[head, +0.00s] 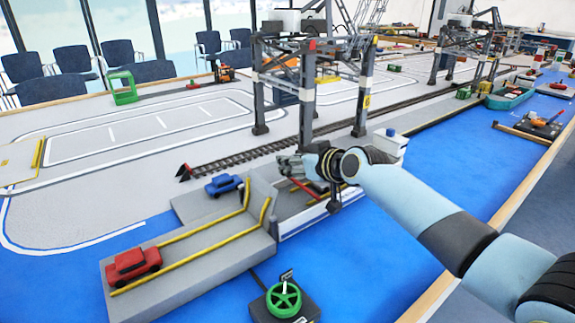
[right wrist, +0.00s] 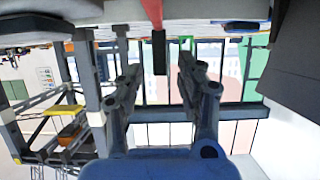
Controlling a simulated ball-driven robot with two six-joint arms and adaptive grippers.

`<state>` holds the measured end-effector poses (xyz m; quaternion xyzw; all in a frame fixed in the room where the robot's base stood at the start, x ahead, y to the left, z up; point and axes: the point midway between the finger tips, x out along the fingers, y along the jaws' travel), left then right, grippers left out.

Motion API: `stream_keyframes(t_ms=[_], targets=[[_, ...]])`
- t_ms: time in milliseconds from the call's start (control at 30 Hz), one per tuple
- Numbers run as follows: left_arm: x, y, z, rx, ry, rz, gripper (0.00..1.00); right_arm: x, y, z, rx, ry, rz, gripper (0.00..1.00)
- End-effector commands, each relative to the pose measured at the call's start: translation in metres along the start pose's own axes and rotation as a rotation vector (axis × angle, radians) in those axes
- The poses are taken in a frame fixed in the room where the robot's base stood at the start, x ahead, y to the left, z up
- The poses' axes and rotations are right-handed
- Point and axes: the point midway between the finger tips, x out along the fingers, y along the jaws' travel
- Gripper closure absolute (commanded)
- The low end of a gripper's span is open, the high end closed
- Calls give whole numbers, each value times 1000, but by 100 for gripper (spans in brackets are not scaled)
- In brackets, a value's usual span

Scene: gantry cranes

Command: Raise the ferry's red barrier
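The ferry (head: 318,212), with a white and blue hull and grey deck, sits on the blue water beside the grey ramp. Its red barrier (head: 304,189) is a thin bar slanting over the deck, partly hidden by my right arm. My right gripper (head: 290,164) is just above the bar in the head view. In the right wrist view, its two fingers (right wrist: 156,68) are apart. The red bar (right wrist: 152,12) comes in from the top edge, with a black piece (right wrist: 159,52) in the gap between the fingers. Contact cannot be told. My left gripper is not in view.
A green handwheel (head: 283,298) stands on a dark base in front. A gantry crane (head: 308,95) rises behind my right gripper, close to the rail track (head: 235,158).

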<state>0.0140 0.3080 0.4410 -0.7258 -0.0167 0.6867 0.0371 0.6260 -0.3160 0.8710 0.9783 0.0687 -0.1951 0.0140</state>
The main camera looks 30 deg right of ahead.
Motion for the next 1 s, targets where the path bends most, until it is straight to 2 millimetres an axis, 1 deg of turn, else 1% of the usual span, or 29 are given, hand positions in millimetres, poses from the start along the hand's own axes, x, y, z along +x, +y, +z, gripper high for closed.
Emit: stream_keyframes(t_ms=[33, 100, 200, 333, 500, 567, 800, 1000], targets=[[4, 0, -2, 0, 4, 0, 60, 8, 0, 2, 3, 0, 0, 62], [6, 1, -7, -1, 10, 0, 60, 16, 0, 2, 3, 0, 0, 62], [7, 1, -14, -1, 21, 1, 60, 23, 0, 1, 2, 0, 0, 62], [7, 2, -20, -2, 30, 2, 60, 25, 0, 0, 0, 0, 0, 62], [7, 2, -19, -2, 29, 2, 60, 25, 0, 0, 0, 0, 0, 62], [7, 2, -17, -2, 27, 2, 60, 25, 0, 0, 0, 0, 0, 69], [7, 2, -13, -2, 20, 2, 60, 25, 0, 0, 0, 0, 0, 100], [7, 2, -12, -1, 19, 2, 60, 25, 0, 0, 0, 0, 0, 100]])
